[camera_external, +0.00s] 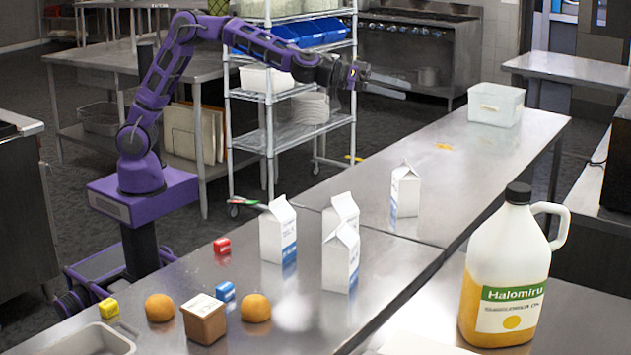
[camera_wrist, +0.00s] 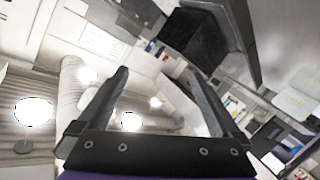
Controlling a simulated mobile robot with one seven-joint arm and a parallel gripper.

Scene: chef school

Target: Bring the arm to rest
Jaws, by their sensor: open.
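My gripper (camera_external: 384,80) is at the end of my purple arm, raised high above the steel table in the external view and pointing right. Its two fingers are apart with nothing between them. In the wrist view my gripper (camera_wrist: 160,88) also shows open and empty, with the ceiling, lights and walls of the room behind it, tilted. My arm is bent up from its base and reaches out over the far side of the table. Nothing touches the gripper.
A large juice jug (camera_external: 507,270) stands front right. A wire shelf (camera_external: 292,134) stands behind. Air around the gripper looks free.

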